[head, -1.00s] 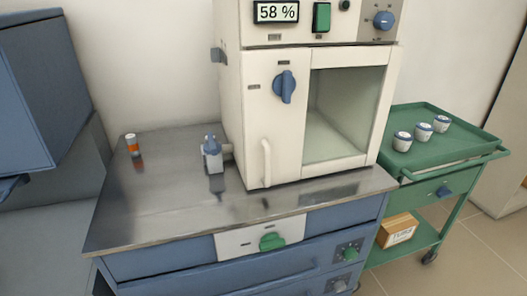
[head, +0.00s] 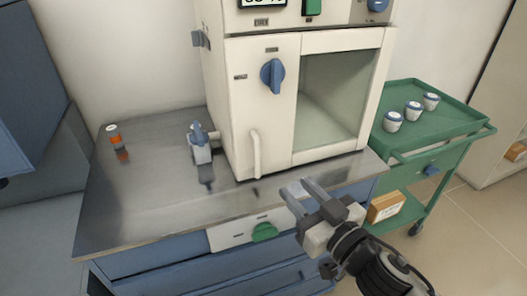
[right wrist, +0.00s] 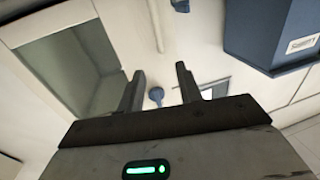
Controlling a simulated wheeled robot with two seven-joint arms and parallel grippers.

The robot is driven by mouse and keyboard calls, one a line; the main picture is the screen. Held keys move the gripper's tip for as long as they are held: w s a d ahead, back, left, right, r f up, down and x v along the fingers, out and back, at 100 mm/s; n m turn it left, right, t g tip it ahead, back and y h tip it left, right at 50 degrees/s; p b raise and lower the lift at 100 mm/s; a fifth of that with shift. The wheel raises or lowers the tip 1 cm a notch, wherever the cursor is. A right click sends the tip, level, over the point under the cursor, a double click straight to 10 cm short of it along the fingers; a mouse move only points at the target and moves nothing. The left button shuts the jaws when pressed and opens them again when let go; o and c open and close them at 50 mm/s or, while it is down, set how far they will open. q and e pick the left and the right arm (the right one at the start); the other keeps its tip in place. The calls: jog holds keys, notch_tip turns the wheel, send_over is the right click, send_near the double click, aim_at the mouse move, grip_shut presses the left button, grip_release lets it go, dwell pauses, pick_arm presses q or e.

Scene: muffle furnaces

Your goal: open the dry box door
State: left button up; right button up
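The dry box (head: 215,110) is a cream cabinet standing on the metal bench top. Its door (head: 310,150) has a glass window and looks shut. A blue knob (head: 272,75) sits on the door's left panel, and a white vertical handle (head: 256,153) is below it. My right gripper (head: 299,188) is in front of and below the box, right of the handle and apart from it. Its two fingers are spread with nothing between them; they also show in the right wrist view (right wrist: 159,82). My left gripper is not in the head view.
A blue-capped valve-like fitting (head: 201,145) stands just left of the box. A small orange-banded bottle (head: 115,136) is at the bench's back left. A green cart (head: 440,115) with several white jars stands at the right.

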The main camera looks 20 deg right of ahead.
aim_at(259, 152)
jog(key=p+x, duration=0.2)
jog(key=x, duration=1.1)
jog(key=shift+w+f, duration=0.1)
jog(key=shift+w, duration=0.05)
grip_shut()
